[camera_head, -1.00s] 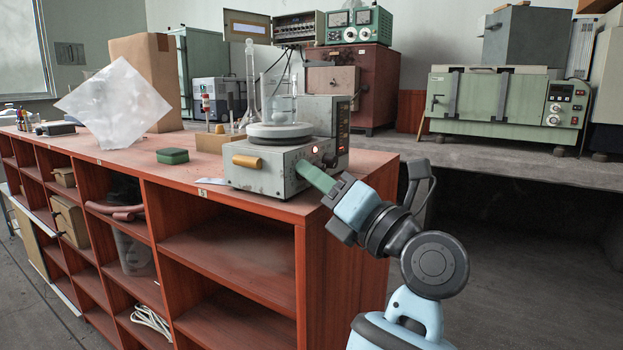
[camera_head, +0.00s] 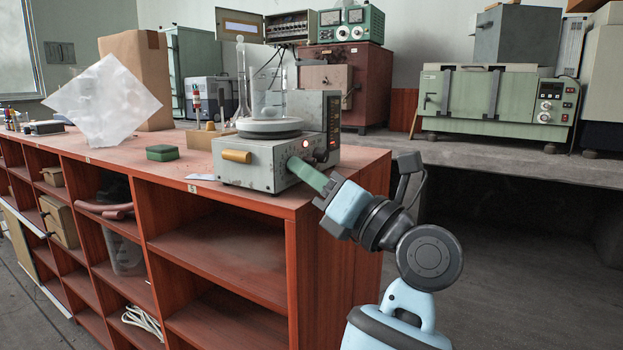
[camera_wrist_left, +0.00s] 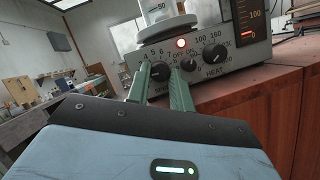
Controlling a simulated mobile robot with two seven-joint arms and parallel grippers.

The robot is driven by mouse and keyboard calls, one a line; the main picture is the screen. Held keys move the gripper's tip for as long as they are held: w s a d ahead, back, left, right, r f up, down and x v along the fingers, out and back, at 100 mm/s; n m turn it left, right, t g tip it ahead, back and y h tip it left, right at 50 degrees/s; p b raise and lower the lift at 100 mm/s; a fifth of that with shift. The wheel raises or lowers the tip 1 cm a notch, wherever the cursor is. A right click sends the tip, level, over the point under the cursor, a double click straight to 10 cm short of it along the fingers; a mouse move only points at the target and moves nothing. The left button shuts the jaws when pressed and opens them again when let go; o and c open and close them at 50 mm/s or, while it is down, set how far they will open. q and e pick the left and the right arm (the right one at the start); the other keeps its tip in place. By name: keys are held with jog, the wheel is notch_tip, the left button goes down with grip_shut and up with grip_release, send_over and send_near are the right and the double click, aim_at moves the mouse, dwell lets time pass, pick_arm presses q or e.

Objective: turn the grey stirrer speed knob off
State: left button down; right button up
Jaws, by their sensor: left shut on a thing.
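The stirrer hotplate (camera_head: 248,165) is a grey box with a round white top plate, standing at the right end of the red-brown bench. Its front panel shows in the left wrist view (camera_wrist_left: 205,75). The stirrer speed knob (camera_wrist_left: 160,71), dark in the picture, sits at the panel's left by a number scale. My left gripper (camera_head: 296,165) reaches the panel from the right. In the left wrist view its green fingers (camera_wrist_left: 159,76) are shut on this knob, one on each side. The knob's pointer cannot be made out. My right gripper is not in view.
A small switch knob (camera_wrist_left: 190,64) marked off/on sits close beside the right finger, and the heat knob (camera_wrist_left: 215,54) is further right. A red lamp (camera_wrist_left: 180,43) glows above. Glassware (camera_head: 268,103) stands on and behind the plate. A green box (camera_head: 162,153) lies left.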

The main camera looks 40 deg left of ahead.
pick_arm(q)
jog(key=n+g+b, duration=0.1)
jog(key=n, duration=0.1)
jog(key=n+g+b, duration=0.1)
jog(key=n, duration=0.2)
jog(key=shift+w+f+g, duration=0.15)
jog(key=shift+f+g, duration=0.05)
jog(key=shift+g, duration=0.2)
jog(key=n+g+b, duration=0.1)
jog(key=n, duration=0.1)
jog(key=shift+w+n, duration=0.1)
jog(key=shift+n, duration=0.2)
jog(key=n+g+b, duration=0.1)
jog(key=n, duration=0.1)
jog(key=shift+n+g, duration=0.3)
jog(key=shift+n, duration=0.1)
jog(key=shift+a+r+n+g+b, duration=0.15)
jog(key=shift+n+g+b, duration=0.3)
jog(key=shift+n, duration=0.45)
jog(key=shift+h, duration=0.3)
jog(key=c, duration=1.6)
grip_release()
jog(key=shift+c, duration=0.2)
jog(key=shift+o, duration=0.6)
